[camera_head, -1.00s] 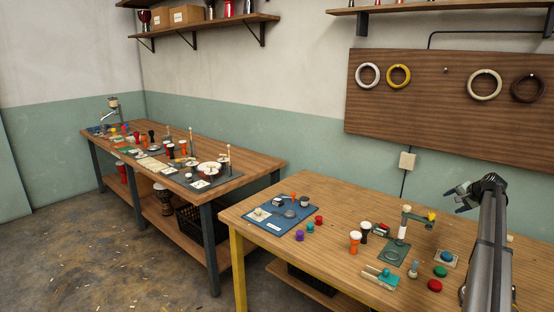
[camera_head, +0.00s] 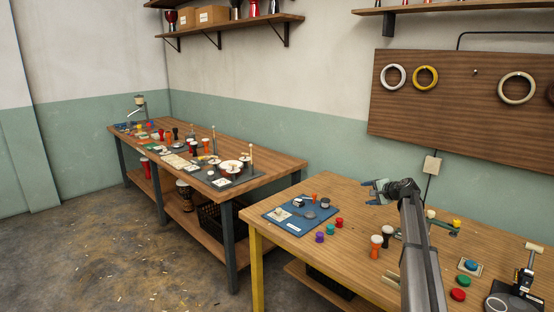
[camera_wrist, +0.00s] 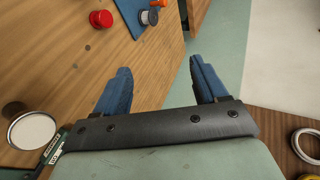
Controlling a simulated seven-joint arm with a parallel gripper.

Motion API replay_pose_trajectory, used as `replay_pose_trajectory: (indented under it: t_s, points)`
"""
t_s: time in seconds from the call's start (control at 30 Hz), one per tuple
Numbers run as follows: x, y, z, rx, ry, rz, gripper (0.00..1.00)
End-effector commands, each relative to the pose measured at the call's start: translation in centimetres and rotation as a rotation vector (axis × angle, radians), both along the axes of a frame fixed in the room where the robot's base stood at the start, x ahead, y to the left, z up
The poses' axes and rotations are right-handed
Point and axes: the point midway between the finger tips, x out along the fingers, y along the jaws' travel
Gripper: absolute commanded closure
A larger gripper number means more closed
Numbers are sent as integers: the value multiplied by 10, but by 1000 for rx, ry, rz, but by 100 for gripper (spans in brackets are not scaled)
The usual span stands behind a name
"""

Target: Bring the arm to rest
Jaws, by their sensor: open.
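My gripper (camera_head: 370,192) is at the end of my raised arm, over the back part of the near wooden table (camera_head: 345,200). Its jaws are open, with nothing between them. In the wrist view, the two blue fingers of my gripper (camera_wrist: 160,66) stand wide apart, with the table edge and the wall beyond them. The gripper looks clear of the table and of the things on it. My arm hides part of the table's middle.
A blue mat (camera_head: 275,217) with small parts lies at the table's left. Two small goblet drums (camera_head: 376,247) stand beside my arm. Red (camera_head: 458,295) and green (camera_head: 461,281) round pieces and a black stand (camera_head: 513,298) are to the right. A ring board (camera_head: 455,100) hangs behind.

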Motion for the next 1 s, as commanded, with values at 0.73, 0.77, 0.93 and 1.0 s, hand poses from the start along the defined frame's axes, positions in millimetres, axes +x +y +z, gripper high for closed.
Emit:
replay_pose_trajectory:
  t_s: [0.73,0.77,0.93,1.0]
  points:
    - [-124,301,-206,-33,208,317,28]
    - [-133,301,-220,-47,224,326,28]
    - [-189,298,-295,-138,317,386,28]
    - [-215,296,-325,-177,358,414,28]
